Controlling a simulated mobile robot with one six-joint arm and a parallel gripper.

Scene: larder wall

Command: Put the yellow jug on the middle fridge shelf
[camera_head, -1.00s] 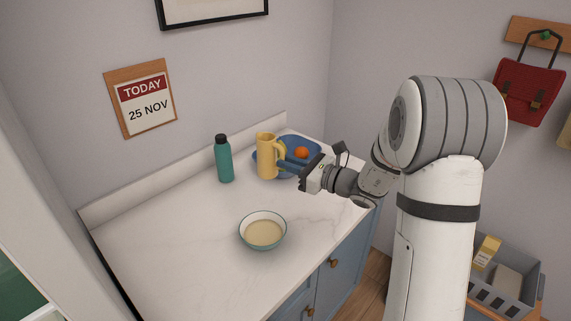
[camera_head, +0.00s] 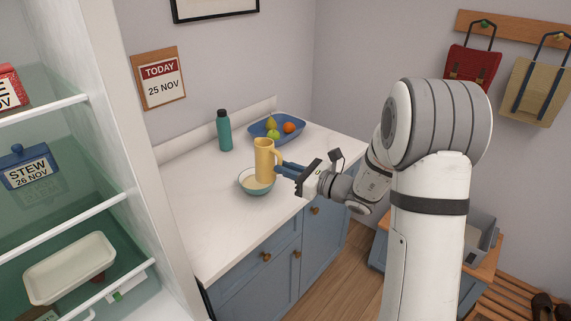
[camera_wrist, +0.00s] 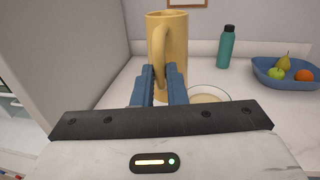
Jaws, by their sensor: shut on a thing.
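The yellow jug (camera_head: 265,160) is upright in my gripper (camera_head: 281,169), which is shut on its handle. In the head view it overlaps the cream-filled bowl behind it; whether it is raised off the counter is hard to tell. In the wrist view the jug (camera_wrist: 170,55) stands ahead, with the blue fingers (camera_wrist: 160,84) on its handle. The open fridge is at the left of the head view. Its middle shelf (camera_head: 75,225) bears a blue box labelled STEW 26 NOV (camera_head: 30,167).
An upper shelf (camera_head: 45,110) holds a red labelled box (camera_head: 8,88); a white tray (camera_head: 70,268) sits lower. On the counter (camera_head: 205,235) are a bowl (camera_head: 247,186), a green bottle (camera_head: 224,132) and a blue fruit tray (camera_head: 290,135). The fridge's side wall (camera_head: 150,190) stands beside the counter.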

